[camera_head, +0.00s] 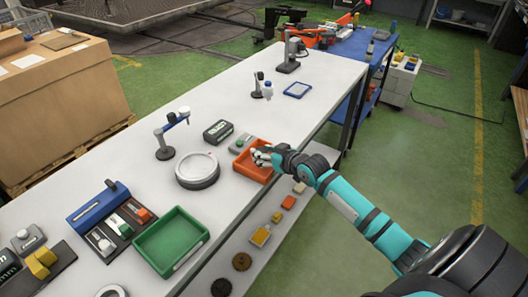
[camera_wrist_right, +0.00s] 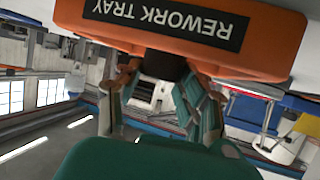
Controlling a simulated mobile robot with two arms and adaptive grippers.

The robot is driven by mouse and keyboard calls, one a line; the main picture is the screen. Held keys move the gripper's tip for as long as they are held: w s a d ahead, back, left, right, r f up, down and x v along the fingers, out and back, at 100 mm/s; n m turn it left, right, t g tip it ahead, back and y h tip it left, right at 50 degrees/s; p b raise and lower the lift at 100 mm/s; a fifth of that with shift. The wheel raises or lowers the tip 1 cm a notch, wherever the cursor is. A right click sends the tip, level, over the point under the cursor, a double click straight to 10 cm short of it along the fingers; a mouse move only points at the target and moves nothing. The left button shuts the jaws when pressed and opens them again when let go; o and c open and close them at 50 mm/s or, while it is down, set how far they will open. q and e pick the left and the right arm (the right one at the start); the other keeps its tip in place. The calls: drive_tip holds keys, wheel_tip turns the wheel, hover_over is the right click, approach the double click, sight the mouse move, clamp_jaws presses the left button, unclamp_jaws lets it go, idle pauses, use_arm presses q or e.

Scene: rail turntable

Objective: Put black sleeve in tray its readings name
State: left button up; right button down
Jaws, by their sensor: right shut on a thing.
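My right gripper (camera_head: 262,156) is at the orange tray (camera_head: 251,176), near the tray's right side, fingers at about rim height. In the right wrist view the gripper (camera_wrist_right: 160,85) is shut on the black sleeve (camera_wrist_right: 165,65), a short dark piece. The sleeve is right by the rim of the orange tray (camera_wrist_right: 265,50), whose wall label reads "REWORK TRAY" upside down. I cannot tell whether the sleeve touches the tray. In the head view the fingers hide the sleeve. A green tray (camera_head: 150,256) stands at the near end of the table. My left gripper is not in view.
On the white table (camera_head: 240,95) stand a round white plate device (camera_head: 197,170), a black box (camera_head: 218,131), a grey block with a green button (camera_head: 241,142), and stands. A blue holder (camera_head: 98,203) is at the left. A lower shelf (camera_head: 240,240) carries small parts.

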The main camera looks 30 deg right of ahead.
drive_tip(key=c, duration=0.8)
unclamp_jaws()
drive_tip(key=shift+o, duration=0.2)
drive_tip(key=v, duration=1.2)
drive_tip(key=shift+b, duration=0.4)
drive_tip(key=s+d+f+m+g+h, duration=0.1)
drive_tip(key=s+d+f+g, duration=0.15)
drive_tip(key=f, duration=0.95)
drive_tip(key=s+d+f+m+g+h, duration=0.1)
drive_tip(key=s+d+f+h, duration=0.15)
drive_tip(key=f, duration=0.95)
drive_tip(key=s+a+f+g, duration=0.3)
drive_tip(key=s+f, duration=0.6)
drive_tip(key=f, duration=0.4)
drive_tip(key=s+a+f+n+g, duration=0.1)
drive_tip(key=s+a+f+g, duration=0.1)
drive_tip(key=s+a+f, duration=0.3)
drive_tip(key=s+a+f+n+g+y, duration=0.1)
drive_tip(key=s+a+f, duration=0.5)
drive_tip(key=s, duration=0.8)
drive_tip(key=s+a+f+n+g+y, duration=0.1)
drive_tip(key=s+a+f+g, duration=0.2)
drive_tip(key=s+a+f, duration=0.3)
drive_tip(key=s+f, duration=0.1)
drive_tip(key=s, duration=0.2)
drive_tip(key=shift+s+f, duration=0.2)
